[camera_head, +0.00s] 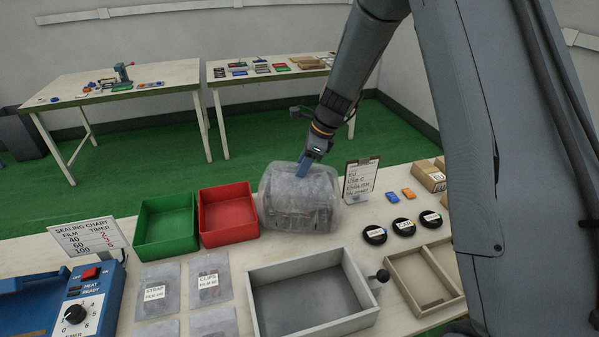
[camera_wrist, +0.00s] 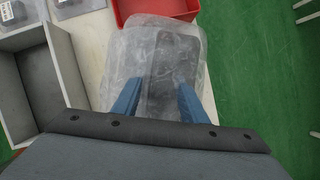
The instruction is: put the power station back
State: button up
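The power station (camera_head: 300,199) is a dark boxy unit inside a cloudy clear film bag, so its details are blurred. It stands on the white bench behind the grey tray. In the wrist view the same wrapped unit (camera_wrist: 160,60) lies under and ahead of the fingers, with a dark strip showing through the film. My gripper (camera_head: 303,168) points down at the top of the bag, its blue fingertips at or just touching the film. In the wrist view the blue fingers (camera_wrist: 157,90) stand apart with a gap between them. Whether they press on anything under the film is unclear.
A red bin (camera_head: 228,213) and a green bin (camera_head: 166,224) stand left of the bag. A label card (camera_head: 360,180) stands close on its right. The empty grey tray (camera_head: 310,295) lies in front. A blue sealing machine (camera_head: 75,305) is at left, black discs (camera_head: 404,227) at right.

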jog(key=b+v, duration=0.3)
jog(key=v, duration=0.8)
jog(key=s+d+f+n+h, duration=0.1)
jog(key=s+d+f+n, duration=0.1)
jog(key=s+n, duration=0.4)
jog(key=s+d+f+n+h, duration=0.2)
jog(key=s+d+n, duration=0.1)
jog(key=s+n, duration=0.4)
jog(key=s+d+f+n+h, duration=0.1)
jog(key=s+d+f+n, duration=0.1)
jog(key=s+n, duration=0.5)
jog(key=s+d, duration=0.1)
jog(key=s, duration=0.4)
jog(key=shift+d+f+t+b, duration=0.25)
jog(key=shift+f+t+b, duration=0.05)
jog(key=shift+f+t, duration=0.1)
jog(key=shift+f+b, duration=0.4)
jog(key=shift+f, duration=0.05)
